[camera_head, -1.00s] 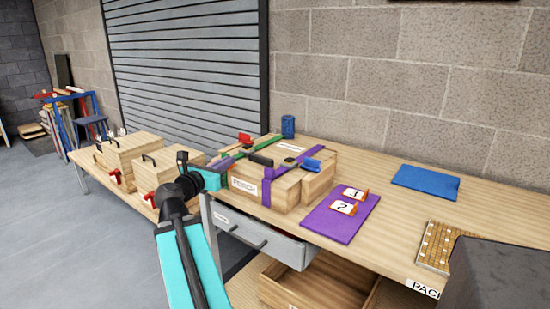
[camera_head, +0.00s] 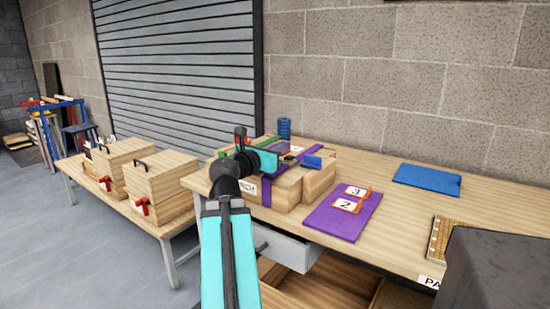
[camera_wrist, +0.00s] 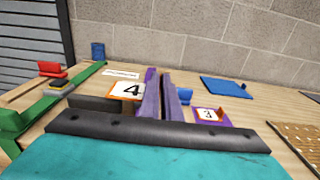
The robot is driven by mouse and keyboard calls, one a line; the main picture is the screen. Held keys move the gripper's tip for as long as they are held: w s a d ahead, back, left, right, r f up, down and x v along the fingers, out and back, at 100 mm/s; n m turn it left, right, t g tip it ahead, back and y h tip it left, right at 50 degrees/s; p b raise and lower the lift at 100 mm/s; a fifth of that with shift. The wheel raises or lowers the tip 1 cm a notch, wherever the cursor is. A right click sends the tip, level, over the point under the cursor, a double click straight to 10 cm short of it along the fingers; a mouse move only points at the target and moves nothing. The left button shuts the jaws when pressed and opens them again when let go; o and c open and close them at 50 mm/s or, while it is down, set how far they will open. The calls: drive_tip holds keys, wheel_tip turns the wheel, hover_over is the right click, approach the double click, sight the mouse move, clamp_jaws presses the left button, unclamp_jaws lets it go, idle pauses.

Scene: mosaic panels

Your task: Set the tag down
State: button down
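My gripper (camera_head: 286,157) is over the wooden box with purple and green straps. In the wrist view its two fingers (camera_wrist: 162,97) stand close together. The white tag marked 4 (camera_wrist: 127,91), with an orange edge, is at the fingers' left side and appears held by them; the exact contact is hidden. A purple mat (camera_head: 332,223) lies on the bench right of the box. Tag 3 (camera_head: 356,191) and tag 2 (camera_head: 347,205) stand on it, one behind the other. Tag 3 also shows in the wrist view (camera_wrist: 207,114).
The strapped box (camera_head: 318,181) stands left of the mat. A blue pad (camera_head: 426,179) lies at the back right and a pegboard (camera_head: 438,238) at the right. A blue cylinder (camera_head: 284,127) stands behind the box. Bare bench lies between mat and pegboard. A drawer (camera_head: 284,245) is open below.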

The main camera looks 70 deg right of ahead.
drive_tip(key=shift+d+r+p, duration=0.15)
drive_tip(key=shift+p, duration=0.4)
drive_tip(key=shift+d+p, duration=0.1)
drive_tip(key=shift+p, duration=0.2)
drive_tip(key=shift+w+d+p, duration=0.2)
drive_tip(key=shift+p, duration=0.55)
drive_tip(key=shift+d+p, duration=0.1)
drive_tip(key=shift+p, duration=0.2)
drive_tip(key=w+d+p, duration=0.1)
drive_tip(key=p, duration=0.3)
drive_tip(key=shift+d+p, duration=0.1)
drive_tip(key=shift+p, duration=0.3)
drive_tip(key=d+p, duration=0.1)
drive_tip(key=p, duration=0.4)
drive_tip(key=shift+w+d, duration=0.15)
drive_tip(key=shift+w, duration=0.05)
drive_tip(key=p, duration=0.3)
drive_tip(key=d+p, duration=0.1)
drive_tip(key=p, duration=0.3)
drive_tip(key=shift+w+f, duration=0.2)
drive_tip(key=shift+w, duration=0.15)
